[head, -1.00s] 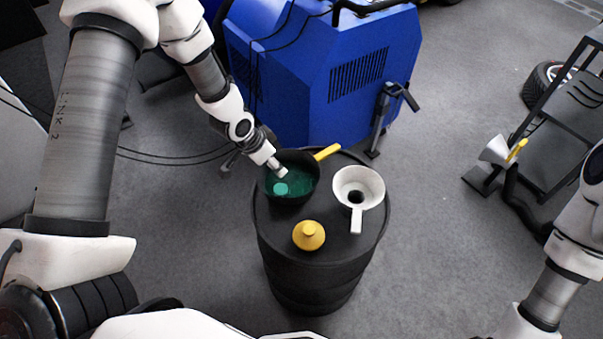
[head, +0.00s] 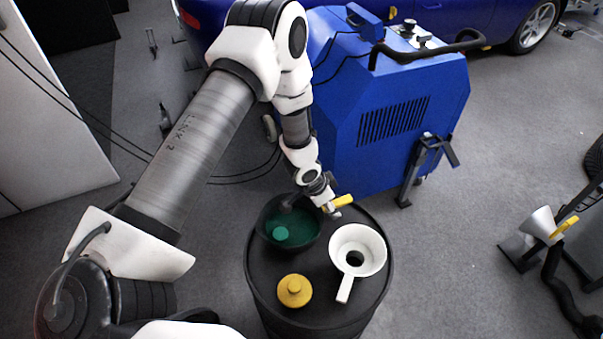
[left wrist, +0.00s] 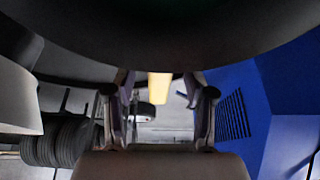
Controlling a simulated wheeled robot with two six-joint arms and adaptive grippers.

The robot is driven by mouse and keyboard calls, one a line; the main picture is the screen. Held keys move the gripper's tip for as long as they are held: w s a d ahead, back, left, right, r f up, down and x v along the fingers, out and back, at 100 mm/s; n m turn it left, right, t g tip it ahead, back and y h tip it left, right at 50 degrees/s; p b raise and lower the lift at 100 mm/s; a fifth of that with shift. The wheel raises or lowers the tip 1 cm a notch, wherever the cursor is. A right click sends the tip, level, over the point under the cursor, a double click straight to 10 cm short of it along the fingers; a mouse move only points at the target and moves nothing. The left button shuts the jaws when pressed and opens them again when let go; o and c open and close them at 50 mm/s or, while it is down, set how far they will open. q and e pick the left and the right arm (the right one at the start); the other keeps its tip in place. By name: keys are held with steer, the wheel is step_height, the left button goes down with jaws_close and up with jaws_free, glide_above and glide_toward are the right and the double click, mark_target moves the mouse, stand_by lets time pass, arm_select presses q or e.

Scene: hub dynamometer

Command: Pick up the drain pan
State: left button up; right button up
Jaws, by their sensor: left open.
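The drain pan (head: 301,241) is a round dark pan with green liquid and a pale green spot inside. It sits on top of a black drum (head: 320,312), with its yellow handle (head: 345,201) pointing to the back right. My left gripper (head: 334,205) is at the handle and partly covers it. In the left wrist view, the open fingers of my left gripper (left wrist: 162,108) stand on either side of the yellow handle (left wrist: 159,87), with visible gaps. The dark underside or wall of the pan (left wrist: 160,42) fills the top there. My right gripper is out of view.
A white funnel (head: 342,246) and a yellow knobbed cap (head: 294,291) share the drum top. A blue machine (head: 400,125) stands close behind the drum. A white cone with a yellow handle (head: 565,227) and a black hose is at the right. Floor between is clear.

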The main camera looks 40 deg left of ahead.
arm_select(q)
steer(key=shift+w+d+f, duration=0.1)
steer(key=shift+w+f, duration=0.05)
steer(key=shift+f, duration=0.25)
steer(key=shift+r, duration=0.1)
jaws_close()
steer(key=shift+r, duration=0.15)
